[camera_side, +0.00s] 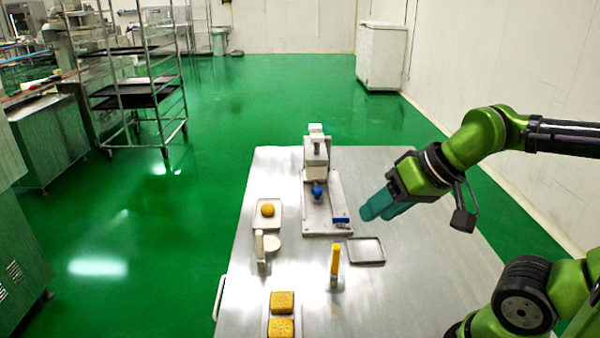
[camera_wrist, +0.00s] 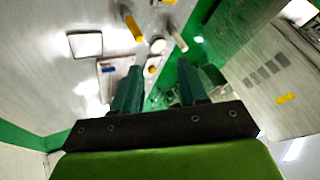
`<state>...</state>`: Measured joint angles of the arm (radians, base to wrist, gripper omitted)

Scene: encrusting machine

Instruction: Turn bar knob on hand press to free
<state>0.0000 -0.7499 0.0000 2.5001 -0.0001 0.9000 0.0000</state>
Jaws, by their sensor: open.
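The hand press (camera_side: 316,155) stands near the far side of the metal table, pale grey with a flat base. A blue rounded part (camera_side: 318,190) hangs below its head, and a small blue bar (camera_side: 341,220) lies at the base's near right corner. I cannot tell for certain which blue part is the bar knob. In the wrist view the blue bar (camera_wrist: 109,70) shows on the press base, left of the fingers. My gripper (camera_side: 372,209) is open and empty, with teal fingers, right of the press and apart from it. The fingers (camera_wrist: 159,66) stand apart in the wrist view.
A square tray (camera_side: 366,250) lies below my gripper. A yellow-topped upright object (camera_side: 335,262) stands in front of the press. Left are a yellow ball (camera_side: 268,209) on a pale plate and a pale upright tool (camera_side: 260,247). Two yellow molded pieces (camera_side: 282,314) lie near front.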

